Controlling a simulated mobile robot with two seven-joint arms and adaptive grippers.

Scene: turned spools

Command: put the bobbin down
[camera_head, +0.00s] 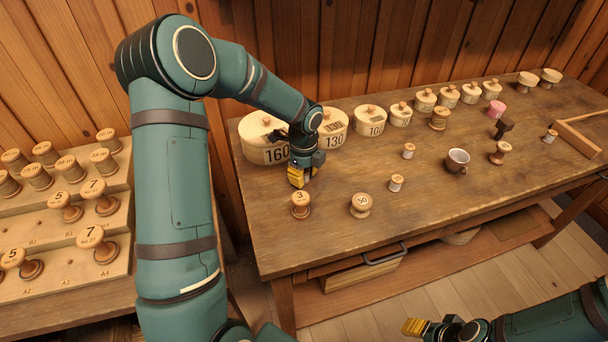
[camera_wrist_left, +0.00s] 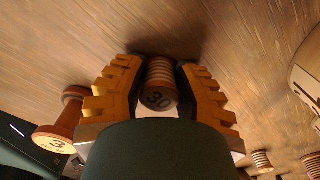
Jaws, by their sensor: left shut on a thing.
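My left gripper (camera_head: 301,178) is low over the left part of the wooden table, in front of the round boxes. In the left wrist view its yellow fingers (camera_wrist_left: 160,88) are shut on a thread-wound bobbin (camera_wrist_left: 160,76) with a dark number on its end, perhaps 30 or 90. The bobbin is close to the tabletop, with dark shadow around it; I cannot tell whether it touches. In the head view the gripper hides it. The spool marked 3 (camera_head: 300,205) stands just in front; it also shows in the left wrist view (camera_wrist_left: 62,125). My right gripper (camera_head: 417,327) is at the bottom edge, its opening unclear.
Round lidded boxes, including the one marked 160 (camera_head: 265,152), line the table's back. The spool marked 50 (camera_head: 361,205), small spools and a mug (camera_head: 457,161) stand on the table (camera_head: 330,240). A stepped rack (camera_head: 60,262) with several spools is at left.

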